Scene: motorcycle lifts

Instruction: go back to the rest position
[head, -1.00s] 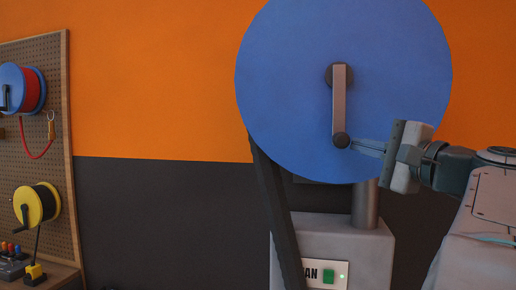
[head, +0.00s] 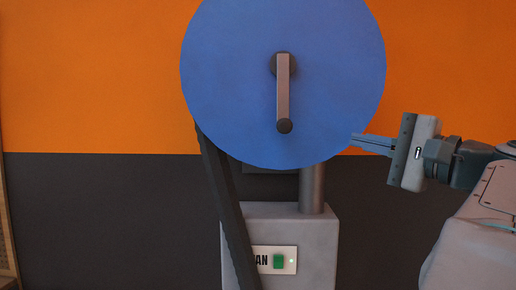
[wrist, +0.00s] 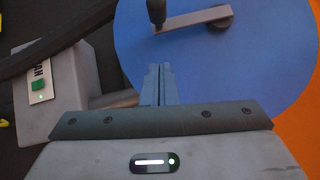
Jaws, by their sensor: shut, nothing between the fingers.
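My gripper (head: 354,137) is shut and empty. In the head view it is to the right of the crank handle, with its fingertips close to the lower right edge of the big blue disc (head: 230,60). The crank (head: 283,88) on the disc hangs straight down, with its dark knob (head: 284,126) at the bottom. In the wrist view the closed fingers (wrist: 158,72) point toward the disc, apart from the knob (wrist: 157,12).
A grey box (head: 320,255) with a green button (head: 278,262) and a small light stands below the disc. A dark slanting bar (head: 228,200) runs down at its left. An orange and dark grey wall is behind. A board edge (head: 8,240) shows at far left.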

